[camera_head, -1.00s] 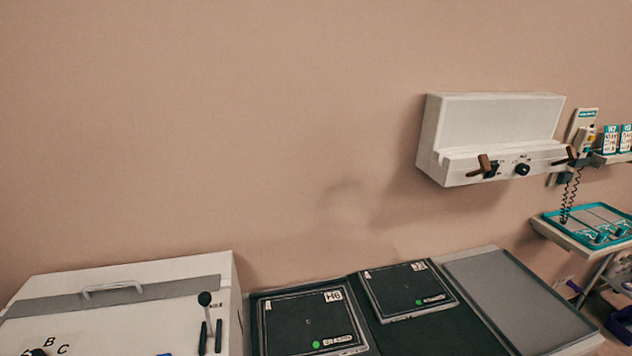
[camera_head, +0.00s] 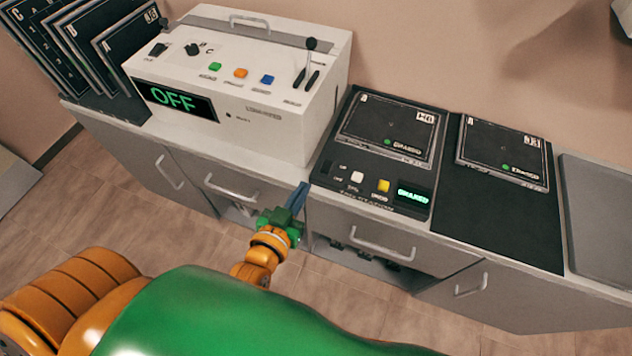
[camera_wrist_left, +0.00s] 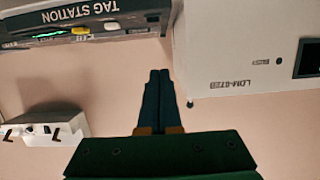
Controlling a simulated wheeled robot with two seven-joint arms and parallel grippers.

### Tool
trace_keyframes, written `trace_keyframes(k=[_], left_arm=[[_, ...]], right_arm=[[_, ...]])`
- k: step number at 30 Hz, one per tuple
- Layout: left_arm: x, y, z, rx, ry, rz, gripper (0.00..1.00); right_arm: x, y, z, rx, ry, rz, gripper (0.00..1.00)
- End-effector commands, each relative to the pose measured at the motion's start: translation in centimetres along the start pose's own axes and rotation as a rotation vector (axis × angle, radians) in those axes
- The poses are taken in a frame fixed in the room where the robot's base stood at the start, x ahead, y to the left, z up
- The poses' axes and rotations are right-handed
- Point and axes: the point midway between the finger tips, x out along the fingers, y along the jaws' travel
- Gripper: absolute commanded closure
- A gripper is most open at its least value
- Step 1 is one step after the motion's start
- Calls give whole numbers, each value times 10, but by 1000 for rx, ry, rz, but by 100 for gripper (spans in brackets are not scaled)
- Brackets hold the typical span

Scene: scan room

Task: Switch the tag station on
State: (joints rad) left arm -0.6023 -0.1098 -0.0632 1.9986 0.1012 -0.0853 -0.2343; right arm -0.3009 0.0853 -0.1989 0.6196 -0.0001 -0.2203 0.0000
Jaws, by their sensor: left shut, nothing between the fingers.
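The tag station (camera_head: 330,183) is a black unit on the counter in the head view. Its front strip has a small dark switch at the left, a white button (camera_head: 357,177), a yellow button (camera_head: 384,186) and a lit green display (camera_head: 412,196). A black plate (camera_head: 388,127) marked H6 lies on top. My left gripper (camera_head: 300,190) is shut and empty, its blue fingers just in front of the counter edge, left of the station and apart from it. The left wrist view is upside down and shows the fingers (camera_wrist_left: 158,75) and the station (camera_wrist_left: 110,20). My right gripper is not in view.
A white machine (camera_head: 250,120) with an OFF display (camera_head: 177,101) and coloured buttons stands left of the station. A second black plate (camera_head: 503,155) lies to the right, beside a grey panel (camera_head: 600,215). Dark plates (camera_head: 85,50) stand at far left.

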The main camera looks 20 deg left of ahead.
Motion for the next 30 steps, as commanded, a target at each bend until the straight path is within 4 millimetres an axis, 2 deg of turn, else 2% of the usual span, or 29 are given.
trace_keyframes(k=[3,8,11,22,24,30], left_arm=[[0,0,0,0,-1,1,100],[7,0,0,0,-1,1,100],[24,1,0,-1,0,2,100],[105,1,1,-1,-1,2,100],[106,1,19,1,-6,3,100],[110,1,38,0,-4,3,100]], right_arm=[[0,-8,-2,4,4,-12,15],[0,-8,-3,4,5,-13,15],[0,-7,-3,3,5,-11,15],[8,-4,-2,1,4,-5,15],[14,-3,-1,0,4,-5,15],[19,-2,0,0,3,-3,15]])
